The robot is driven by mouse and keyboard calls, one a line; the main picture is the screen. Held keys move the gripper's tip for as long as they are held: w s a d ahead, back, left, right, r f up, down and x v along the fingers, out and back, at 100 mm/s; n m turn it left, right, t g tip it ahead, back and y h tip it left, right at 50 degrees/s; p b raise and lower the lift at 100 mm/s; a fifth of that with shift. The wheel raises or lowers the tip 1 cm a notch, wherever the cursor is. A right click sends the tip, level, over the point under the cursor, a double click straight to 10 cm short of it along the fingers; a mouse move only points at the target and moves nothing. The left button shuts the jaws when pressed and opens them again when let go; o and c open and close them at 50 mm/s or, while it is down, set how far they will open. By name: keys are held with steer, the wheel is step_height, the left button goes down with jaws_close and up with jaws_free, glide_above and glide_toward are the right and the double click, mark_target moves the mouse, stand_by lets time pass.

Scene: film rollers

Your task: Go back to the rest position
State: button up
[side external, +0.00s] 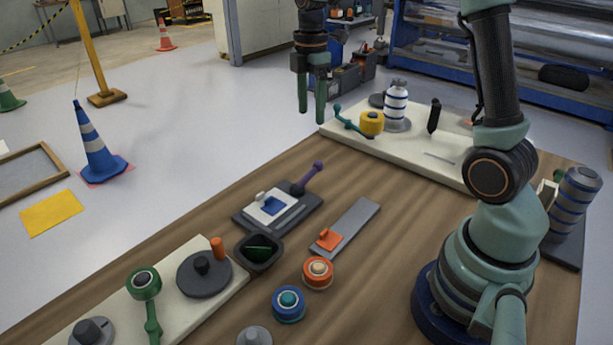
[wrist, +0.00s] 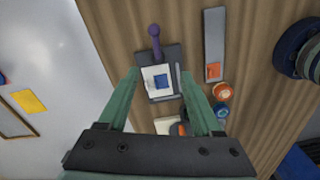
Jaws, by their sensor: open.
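My gripper (side external: 313,100) hangs in the air above the far left edge of the wooden table (side external: 385,240), fingers pointing down. Its two green fingers are apart with nothing between them; they also frame the view from the wrist (wrist: 165,85). Below it in the wrist view lies a dark plate device (wrist: 173,56) with a white panel, a blue square (wrist: 161,81) and a purple-knobbed lever (wrist: 155,34). The device also shows in the side view (side external: 290,222), apart from my gripper.
A grey strip with an orange slider (side external: 330,239), a dark bowl (side external: 258,265), orange (side external: 318,284) and blue (side external: 289,317) buttons stand nearer. The air around my gripper is free.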

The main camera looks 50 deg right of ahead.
steer(key=s+a+r+m+t, duration=0.2)
steer(key=s+a+m+t, duration=0.1)
steer(key=s+m, duration=0.3)
steer(key=s+a+r+m+t, duration=0.2)
steer(key=s+a+m, duration=0.4)
steer(key=s+m, duration=0.1)
steer(key=shift+s+a+r+m+t, duration=0.3)
steer(key=shift+m+t, duration=0.1)
steer(key=shift+m, duration=0.4)
